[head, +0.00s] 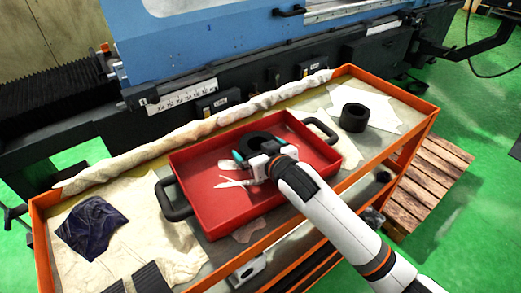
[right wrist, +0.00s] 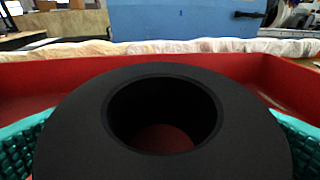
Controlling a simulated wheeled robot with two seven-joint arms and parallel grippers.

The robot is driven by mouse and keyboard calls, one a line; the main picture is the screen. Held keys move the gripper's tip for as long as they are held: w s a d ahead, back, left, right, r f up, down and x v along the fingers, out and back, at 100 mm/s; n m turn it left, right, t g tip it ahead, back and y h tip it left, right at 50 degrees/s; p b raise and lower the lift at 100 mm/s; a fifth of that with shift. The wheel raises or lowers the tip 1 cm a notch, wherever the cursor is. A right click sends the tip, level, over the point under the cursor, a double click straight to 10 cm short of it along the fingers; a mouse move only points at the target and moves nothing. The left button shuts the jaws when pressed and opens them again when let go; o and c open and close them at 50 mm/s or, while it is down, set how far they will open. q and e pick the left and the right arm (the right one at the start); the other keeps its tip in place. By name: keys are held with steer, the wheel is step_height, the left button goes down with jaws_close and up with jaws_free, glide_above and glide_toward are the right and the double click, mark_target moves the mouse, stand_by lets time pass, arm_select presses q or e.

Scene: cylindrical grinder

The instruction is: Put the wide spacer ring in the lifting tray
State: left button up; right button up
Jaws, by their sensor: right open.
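The wide spacer ring (head: 259,139), black with a large round hole, is inside the red lifting tray (head: 212,222). My right gripper (head: 259,150) is over the tray with its teal finger pads apart, one on each side of the ring. In the right wrist view the ring (right wrist: 80,120) fills the middle, with red showing through its hole and the pads at both edges. The ring partly overlaps the pads there, so I cannot tell whether they touch it. The gripper and wrist hide the ring's near side in the head view. My left gripper is not in view.
A smaller, taller black ring (head: 354,117) stands right of the tray on the orange-edged cart (head: 408,97). A dark blue cloth (head: 92,227) and black ribbed pieces (head: 151,278) lie at left. The blue machine (head: 200,50) stands behind. A wooden pallet (head: 425,185) is at right.

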steer(key=shift+r, duration=0.1)
steer(key=b+v, duration=0.1)
steer(key=v, duration=1.1)
